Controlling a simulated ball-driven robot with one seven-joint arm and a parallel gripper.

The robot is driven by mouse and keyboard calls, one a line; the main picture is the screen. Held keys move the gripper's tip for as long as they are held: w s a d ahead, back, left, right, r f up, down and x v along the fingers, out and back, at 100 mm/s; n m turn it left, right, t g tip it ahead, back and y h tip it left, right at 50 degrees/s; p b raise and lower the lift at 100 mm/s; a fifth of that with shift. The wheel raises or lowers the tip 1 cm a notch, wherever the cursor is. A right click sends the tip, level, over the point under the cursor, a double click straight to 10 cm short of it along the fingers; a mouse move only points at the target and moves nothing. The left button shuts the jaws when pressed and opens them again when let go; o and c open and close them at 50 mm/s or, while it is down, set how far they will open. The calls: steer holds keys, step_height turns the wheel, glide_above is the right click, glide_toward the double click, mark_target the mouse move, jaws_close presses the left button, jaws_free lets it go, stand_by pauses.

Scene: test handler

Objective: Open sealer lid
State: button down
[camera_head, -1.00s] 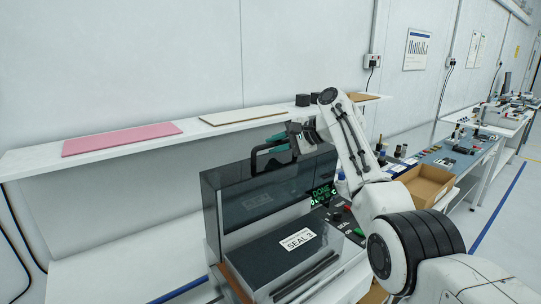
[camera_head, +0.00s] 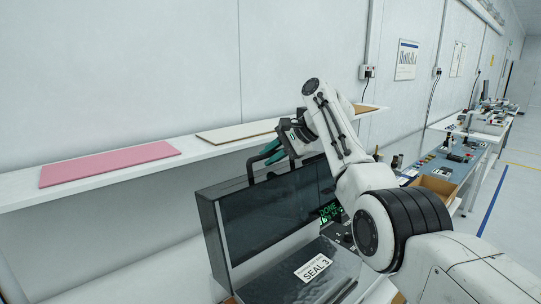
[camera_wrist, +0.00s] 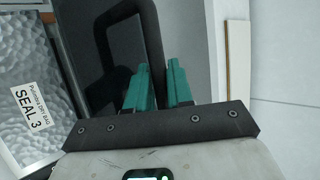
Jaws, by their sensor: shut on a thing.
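The sealer is a dark machine with a glass-like lid (camera_head: 270,208) that stands raised, nearly upright, in the head view. Its dark loop handle (camera_head: 251,167) rises from the lid's top edge. My gripper (camera_head: 272,152) is at this handle with its green fingers shut on it. In the wrist view the handle (camera_wrist: 152,35) runs down between the two green fingers of my gripper (camera_wrist: 160,82), and they hide part of it.
A wall shelf (camera_head: 20,192) behind the sealer bears a pink board (camera_head: 110,163) and a cream board (camera_head: 235,131). A green display (camera_head: 329,212) reads "DONE". A cardboard box (camera_head: 437,187) and a workbench lie to the right. My arm hides part of the sealer's right side.

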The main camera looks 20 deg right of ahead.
steer(key=c, duration=1.2)
jaws_free()
steer(key=shift+c, duration=0.2)
steer(key=b+v, duration=0.3)
steer(key=v, duration=0.7)
steer(key=shift+s+d+r, duration=0.15)
steer(key=shift+s+d, duration=0.05)
steer(key=shift+s, duration=0.05)
steer(key=shift+d, duration=0.1)
